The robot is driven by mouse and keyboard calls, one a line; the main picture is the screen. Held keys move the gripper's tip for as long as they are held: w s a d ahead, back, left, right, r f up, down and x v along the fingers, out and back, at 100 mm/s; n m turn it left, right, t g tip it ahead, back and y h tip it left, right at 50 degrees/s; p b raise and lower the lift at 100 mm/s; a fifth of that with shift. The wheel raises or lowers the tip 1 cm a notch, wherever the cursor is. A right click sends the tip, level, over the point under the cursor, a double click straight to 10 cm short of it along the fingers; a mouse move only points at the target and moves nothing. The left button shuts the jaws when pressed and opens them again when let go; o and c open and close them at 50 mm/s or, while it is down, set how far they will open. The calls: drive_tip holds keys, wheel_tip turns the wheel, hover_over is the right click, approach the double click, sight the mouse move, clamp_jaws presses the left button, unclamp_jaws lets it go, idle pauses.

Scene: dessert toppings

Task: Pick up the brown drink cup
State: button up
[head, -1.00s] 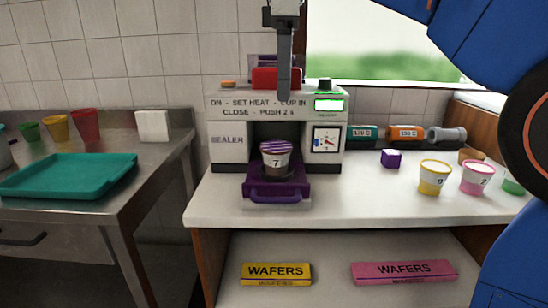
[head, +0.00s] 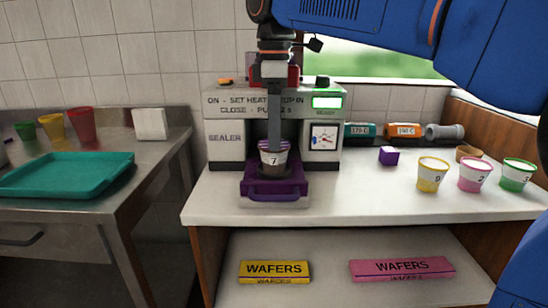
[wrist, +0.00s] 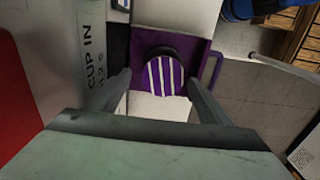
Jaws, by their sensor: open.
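The brown drink cup (head: 273,160) carries a 7 label and stands upright on the sealer's purple tray (head: 275,198). In the wrist view its purple-and-white striped lid (wrist: 162,76) faces my camera, beyond my fingertips. My gripper (head: 274,138) points down right above the cup in the head view and hides part of its top. In the wrist view my gripper (wrist: 160,84) is open, with one finger on each side of the lid and nothing held. I cannot tell whether the fingers touch the cup.
The sealer (head: 226,140) stands close behind the cup. Wafer boxes (head: 274,271) lie on the shelf below. The counter's front right is clear.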

sight(274, 159)
drive_tip(key=shift+s+f, duration=0.15)
drive_tip(key=shift+f, duration=1.3)
drive_tip(key=shift+s+f, duration=0.15)
drive_tip(key=shift+f, duration=1.25)
drive_tip(key=c, duration=1.2)
drive_tip(key=shift+r, duration=0.15)
